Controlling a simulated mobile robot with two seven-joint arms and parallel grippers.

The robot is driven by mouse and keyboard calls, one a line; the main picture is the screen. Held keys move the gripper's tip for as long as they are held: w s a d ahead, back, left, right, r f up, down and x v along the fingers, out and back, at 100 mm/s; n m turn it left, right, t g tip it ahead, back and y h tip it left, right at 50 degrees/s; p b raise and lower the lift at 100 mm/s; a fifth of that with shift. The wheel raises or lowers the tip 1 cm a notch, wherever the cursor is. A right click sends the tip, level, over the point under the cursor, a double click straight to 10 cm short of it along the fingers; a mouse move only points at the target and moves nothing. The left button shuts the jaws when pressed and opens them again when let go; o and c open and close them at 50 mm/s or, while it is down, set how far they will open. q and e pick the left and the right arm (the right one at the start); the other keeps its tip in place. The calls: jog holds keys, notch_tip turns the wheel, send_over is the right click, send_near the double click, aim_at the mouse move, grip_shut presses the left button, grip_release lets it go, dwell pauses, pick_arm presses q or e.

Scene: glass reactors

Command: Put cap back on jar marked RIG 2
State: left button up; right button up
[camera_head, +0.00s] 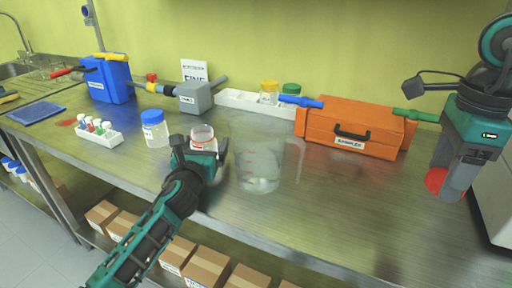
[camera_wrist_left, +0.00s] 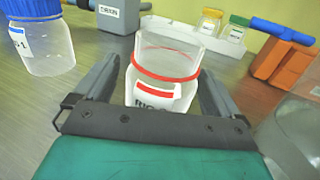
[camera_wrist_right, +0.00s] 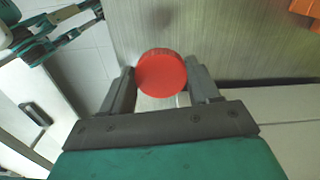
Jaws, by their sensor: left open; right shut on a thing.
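The open jar (camera_head: 203,138) stands on the steel bench, with a red ring at its neck and a red-striped label. In the left wrist view the jar (camera_wrist_left: 160,85) stands between the fingers of my left gripper, its label partly hidden and reading "RIG" at the start. My left gripper (camera_head: 199,156) is open around the jar. My right gripper (camera_head: 447,192) is shut on a red cap, held at the right, apart from the jar. The red cap (camera_wrist_right: 162,72) fills the space between the fingers in the right wrist view.
A blue-capped jar (camera_head: 154,129) stands left of the open jar. A clear beaker (camera_head: 259,165) stands close on the right. Behind are a white rack (camera_head: 235,99), with yellow- and green-capped jars, and an orange case (camera_head: 318,126). The bench front at right is clear.

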pick_arm(q)
jog(key=shift+w, duration=0.65)
pick_arm(e)
jog(key=shift+f, duration=0.1)
pick_arm(q)
jog(key=c, duration=1.1)
